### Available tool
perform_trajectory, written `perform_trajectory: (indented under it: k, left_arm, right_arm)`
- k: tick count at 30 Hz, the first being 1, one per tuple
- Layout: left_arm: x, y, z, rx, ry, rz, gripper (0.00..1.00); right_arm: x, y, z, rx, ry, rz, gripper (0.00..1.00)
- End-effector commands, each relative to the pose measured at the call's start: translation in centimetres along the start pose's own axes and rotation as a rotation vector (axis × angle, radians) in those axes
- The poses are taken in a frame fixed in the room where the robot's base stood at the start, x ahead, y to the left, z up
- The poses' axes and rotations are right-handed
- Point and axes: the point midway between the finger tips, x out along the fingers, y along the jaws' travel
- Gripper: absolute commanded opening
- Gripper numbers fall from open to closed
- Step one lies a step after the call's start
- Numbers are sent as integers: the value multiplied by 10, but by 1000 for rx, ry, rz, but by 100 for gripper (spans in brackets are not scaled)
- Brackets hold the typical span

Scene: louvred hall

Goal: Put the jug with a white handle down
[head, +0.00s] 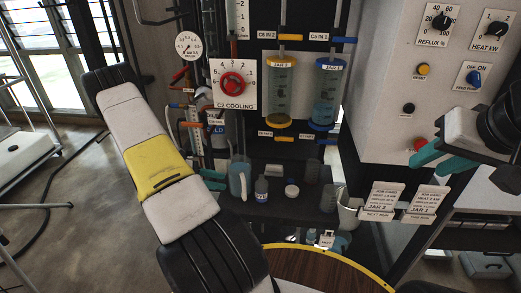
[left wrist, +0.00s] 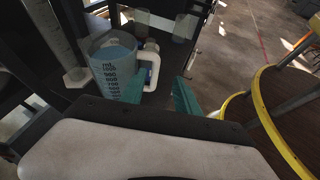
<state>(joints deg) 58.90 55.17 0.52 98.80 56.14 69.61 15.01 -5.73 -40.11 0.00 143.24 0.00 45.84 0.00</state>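The jug with a white handle (head: 240,177) is a clear, bluish, graduated vessel. It stands upright on the dark shelf, and its scale and pale handle show in the left wrist view (left wrist: 116,66). My left gripper (head: 214,180) is just left of the jug in the head view, with its teal fingers apart. In the left wrist view its fingers (left wrist: 158,94) are spread on the near side of the handle, and I see no grip on it. My right gripper (head: 445,160) is at the right, in front of the white control panel, with its fingers apart and nothing between them.
A small bottle (head: 261,188), a white-lidded jar (head: 292,189) and dark cups stand right of the jug. A white bucket (head: 348,212) is further right. Two hanging jars (head: 281,92) are above. A round yellow-edged wooden table (head: 315,268) is in front.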

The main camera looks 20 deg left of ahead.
Motion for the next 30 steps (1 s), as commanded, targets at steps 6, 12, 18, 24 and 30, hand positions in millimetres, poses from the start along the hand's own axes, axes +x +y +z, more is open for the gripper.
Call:
perform_trajectory:
  k: [6,12,18,24,30]
  left_arm:
    - [16,-12,126,375,153,-231,38]
    - [23,-55,230,775,297,-423,38]
    - [17,-113,310,1197,423,-560,38]
    - [0,-173,364,1631,535,-630,38]
    - [-19,-218,391,2004,622,-630,38]
  right_arm:
    - [0,0,0,0,0,0,36]
    - [0,0,0,0,0,0,36]
    - [0,0,0,0,0,0,36]
    - [0,0,0,0,0,0,36]
    - [0,0,0,0,0,0,36]
